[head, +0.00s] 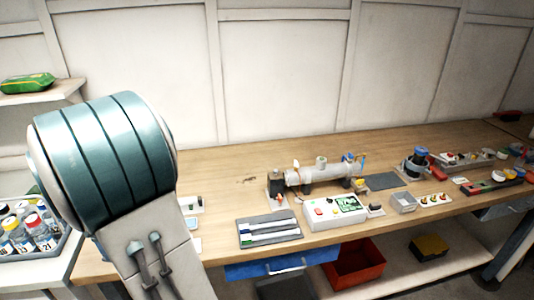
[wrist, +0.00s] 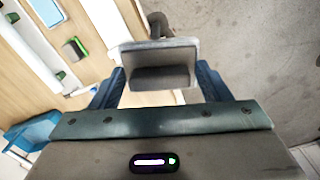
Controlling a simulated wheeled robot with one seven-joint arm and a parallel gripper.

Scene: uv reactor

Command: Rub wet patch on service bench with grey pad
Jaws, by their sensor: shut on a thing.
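In the wrist view my gripper (wrist: 160,76) is shut on a grey pad (wrist: 160,55), a pale block with a darker grey face between the two blue fingers. Behind it are the bench's edge on the left and bare floor on the right. In the head view my arm fills the left front and its gripper is out of sight. The wooden service bench (head: 225,165) runs along the wall. A small dark mark (head: 248,180) lies on its top, left of the clear tube unit; I cannot tell whether it is the wet patch.
The tube unit (head: 318,174), a white control box (head: 334,209) and a grey tray of tools (head: 268,230) stand on the bench. A flat dark mat (head: 385,181) lies farther right. Bottles (head: 25,230) stand at far left. The bench's back left is mostly clear.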

